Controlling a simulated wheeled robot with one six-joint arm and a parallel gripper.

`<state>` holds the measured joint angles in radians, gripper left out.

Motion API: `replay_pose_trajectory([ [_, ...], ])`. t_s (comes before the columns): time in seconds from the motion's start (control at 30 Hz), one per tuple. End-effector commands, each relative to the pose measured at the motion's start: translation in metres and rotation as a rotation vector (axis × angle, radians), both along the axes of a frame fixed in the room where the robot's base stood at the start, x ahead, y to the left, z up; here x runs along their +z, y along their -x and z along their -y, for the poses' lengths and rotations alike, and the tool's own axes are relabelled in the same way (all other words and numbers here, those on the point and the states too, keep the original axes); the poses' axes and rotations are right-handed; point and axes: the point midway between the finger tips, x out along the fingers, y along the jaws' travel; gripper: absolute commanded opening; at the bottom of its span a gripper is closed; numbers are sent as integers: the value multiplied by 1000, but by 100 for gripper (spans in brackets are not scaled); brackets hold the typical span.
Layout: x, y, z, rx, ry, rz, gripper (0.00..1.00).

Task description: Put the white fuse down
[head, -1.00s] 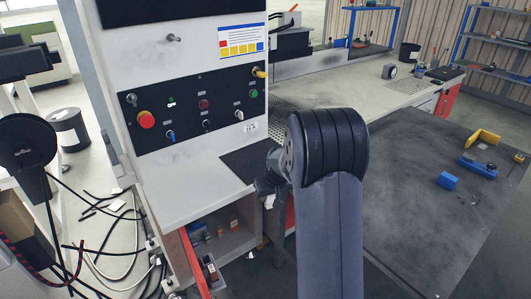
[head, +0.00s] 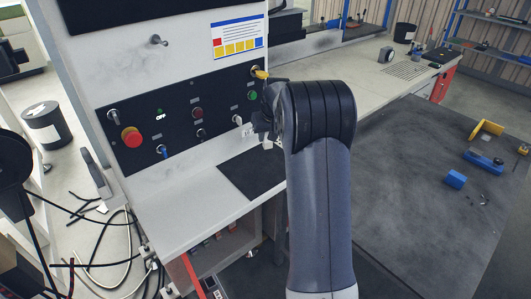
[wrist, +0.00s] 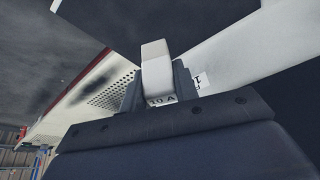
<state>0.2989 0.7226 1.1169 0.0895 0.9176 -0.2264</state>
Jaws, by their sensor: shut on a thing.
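My gripper (wrist: 157,85) is shut on the white fuse (wrist: 155,62), with dark fingers on both sides of it in the wrist view. The fuse is a pale block with "10 A" printed on its near end. In the head view my gripper (head: 263,125) is in front of the lower right of the control panel, partly hidden by my arm. A small white bit of the fuse (head: 268,145) shows below it. A black mat (head: 248,178) lies on the white ledge below; the fuse appears held above it, apart from it.
The control panel (head: 178,130) with knobs and a red button (head: 131,137) rises behind the ledge (head: 180,220). A grey table (head: 410,200) at right holds a blue block (head: 455,180) and other parts. Cables lie on the floor at left.

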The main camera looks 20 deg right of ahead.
Motion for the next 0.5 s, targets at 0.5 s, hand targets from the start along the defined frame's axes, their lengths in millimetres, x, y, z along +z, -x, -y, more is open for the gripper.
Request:
replay_pose_trajectory([
  [0.5,-64,0,0,-1,-2,-2,6],
])
